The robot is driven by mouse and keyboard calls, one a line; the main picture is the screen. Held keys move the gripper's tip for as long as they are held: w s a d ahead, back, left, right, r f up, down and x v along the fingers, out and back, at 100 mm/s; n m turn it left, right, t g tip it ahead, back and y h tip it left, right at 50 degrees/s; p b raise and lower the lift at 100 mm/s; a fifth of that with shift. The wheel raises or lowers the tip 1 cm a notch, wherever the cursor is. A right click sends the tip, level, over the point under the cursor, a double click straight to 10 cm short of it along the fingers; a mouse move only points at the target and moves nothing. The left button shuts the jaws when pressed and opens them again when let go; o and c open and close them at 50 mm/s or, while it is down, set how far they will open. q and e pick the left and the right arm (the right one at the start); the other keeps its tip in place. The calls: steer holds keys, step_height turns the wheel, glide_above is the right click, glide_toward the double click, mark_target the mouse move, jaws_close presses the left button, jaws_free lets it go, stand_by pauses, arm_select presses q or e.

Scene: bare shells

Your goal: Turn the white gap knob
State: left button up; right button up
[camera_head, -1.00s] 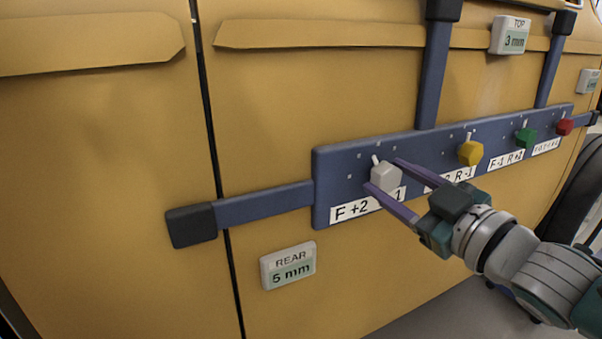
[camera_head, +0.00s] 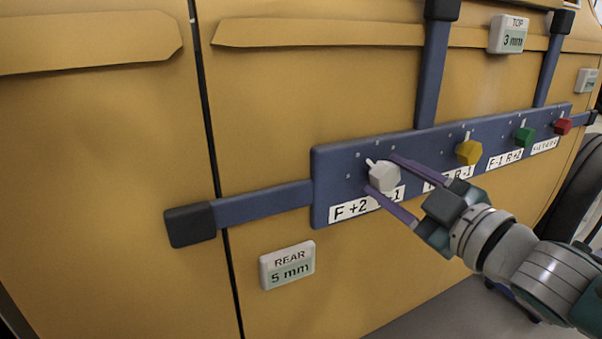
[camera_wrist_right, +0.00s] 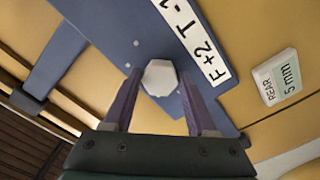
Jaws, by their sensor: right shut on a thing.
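The white knob (camera_head: 384,177) sits at the left end of the blue panel (camera_head: 330,166), above the label that starts "F +2" (camera_head: 352,208). Its small pointer tilts up and to the left. My right gripper (camera_head: 385,174) has its two purple fingers on either side of the knob and is shut on it. In the right wrist view the knob (camera_wrist_right: 160,77) shows as a pale faceted shape between the fingertips (camera_wrist_right: 158,92). Its label there reads "F+2 T-1" (camera_wrist_right: 195,42). My left gripper is not in view.
Yellow (camera_head: 469,152), green (camera_head: 524,137) and red (camera_head: 563,126) knobs follow to the right on the panel. A "REAR 5 mm" display (camera_head: 288,265) is below left, and a "TOP 3 mm" display (camera_head: 509,34) is above. Blue arms with black pads cross the yellow door panels.

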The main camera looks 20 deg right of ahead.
steer(key=o, duration=1.4)
steer(key=shift+s, duration=0.1)
steer(key=s, duration=0.9)
steer(key=shift+s+d+p, duration=0.4)
